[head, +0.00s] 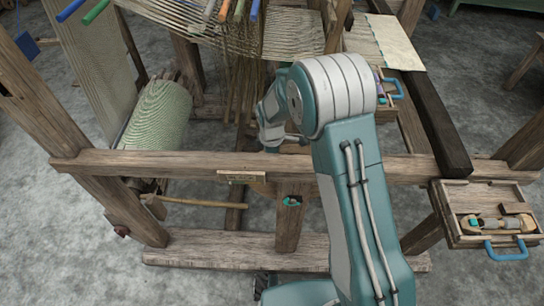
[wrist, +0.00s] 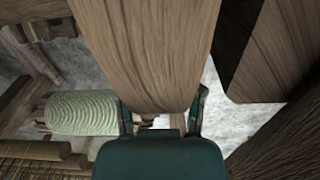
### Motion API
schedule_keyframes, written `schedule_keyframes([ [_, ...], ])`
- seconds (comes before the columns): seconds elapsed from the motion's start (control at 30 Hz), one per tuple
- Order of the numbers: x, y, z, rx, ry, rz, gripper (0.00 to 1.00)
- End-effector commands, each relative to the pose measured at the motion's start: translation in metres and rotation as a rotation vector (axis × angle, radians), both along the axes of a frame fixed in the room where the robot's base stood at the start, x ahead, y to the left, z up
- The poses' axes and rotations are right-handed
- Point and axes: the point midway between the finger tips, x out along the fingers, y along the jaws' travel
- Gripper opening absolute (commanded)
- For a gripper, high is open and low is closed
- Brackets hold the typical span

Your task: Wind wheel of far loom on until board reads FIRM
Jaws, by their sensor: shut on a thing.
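My gripper (wrist: 160,112) shows in the wrist view, its two fingers on either side of the rounded end of a broad wooden piece (wrist: 150,50). It is shut on this piece; I cannot tell whether it is part of the wheel. A rounded wooden edge (head: 262,187) shows just under the beam. The wheel cannot be made out clearly.
A roll of pale green cloth (head: 158,115) lies at left behind the beam. A wooden tray (head: 455,225) with a blue handle hangs at right. A dark beam (head: 430,110) runs back at right. Grey floor (head: 70,265) is free at front left.

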Motion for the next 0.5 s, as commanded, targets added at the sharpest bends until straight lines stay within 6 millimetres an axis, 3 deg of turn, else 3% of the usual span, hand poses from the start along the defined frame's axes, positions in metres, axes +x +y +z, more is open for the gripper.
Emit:
schedule_keyframes([
  [0.5,0.001,0.029,-0.025,-0.285,-0.001,0.005,0.0],
])
